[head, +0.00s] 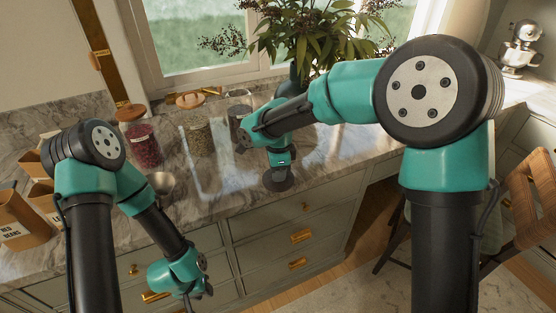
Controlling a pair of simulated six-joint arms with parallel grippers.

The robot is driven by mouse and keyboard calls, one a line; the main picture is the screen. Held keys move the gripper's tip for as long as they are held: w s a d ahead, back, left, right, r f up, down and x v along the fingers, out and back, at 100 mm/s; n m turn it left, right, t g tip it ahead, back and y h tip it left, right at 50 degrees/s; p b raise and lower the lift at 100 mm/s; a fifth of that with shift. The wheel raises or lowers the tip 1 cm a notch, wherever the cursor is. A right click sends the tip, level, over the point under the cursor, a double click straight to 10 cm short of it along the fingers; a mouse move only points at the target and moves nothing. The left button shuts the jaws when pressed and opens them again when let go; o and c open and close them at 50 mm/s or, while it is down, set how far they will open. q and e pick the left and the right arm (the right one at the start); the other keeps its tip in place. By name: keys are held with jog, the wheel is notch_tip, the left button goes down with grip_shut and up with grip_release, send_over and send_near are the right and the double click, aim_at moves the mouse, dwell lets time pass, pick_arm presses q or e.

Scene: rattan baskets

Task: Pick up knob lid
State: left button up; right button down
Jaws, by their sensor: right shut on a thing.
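My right gripper (280,166) points down over the front part of the marble counter, right of the middle. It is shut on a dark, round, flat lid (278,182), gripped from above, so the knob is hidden. I cannot tell whether the lid touches the counter. My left gripper (188,294) hangs low in front of the drawers, away from the lid. Its fingers are small and dark, and I cannot tell whether they are open or shut.
Glass jars stand on the counter, one with red contents (143,148) and one with greenish contents (199,138). A small metal bowl (161,182) sits nearer the front. Brown boxes (18,222) stand at the left. A leafy plant (305,38) stands by the window.

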jog(key=shift+s+r, duration=0.1)
jog(key=shift+s, duration=0.95)
jog(key=w+d+r+m, duration=0.2)
jog(key=w+d+r, duration=0.2)
jog(key=d, duration=0.6)
jog(key=w+d+r+m, duration=0.25)
jog(key=w+d, duration=0.25)
jog(key=d, duration=0.6)
jog(key=w+d+r+m, duration=0.1)
jog(key=w+d+r, duration=0.3)
jog(key=d, duration=0.6)
jog(key=s+d+r+m, duration=0.1)
jog(key=s+d+r, duration=0.2)
jog(key=d, duration=0.7)
jog(key=s+d+r+m, duration=0.2)
jog(key=s+d+r, duration=0.2)
jog(key=d, duration=0.7)
jog(key=s+d+r+m, duration=0.2)
jog(key=s+d+r, duration=0.1)
jog(key=d, duration=0.7)
jog(key=shift+s+d+r, duration=0.15)
jog(key=shift+d+r, duration=0.2)
jog(key=shift+r, duration=0.4)
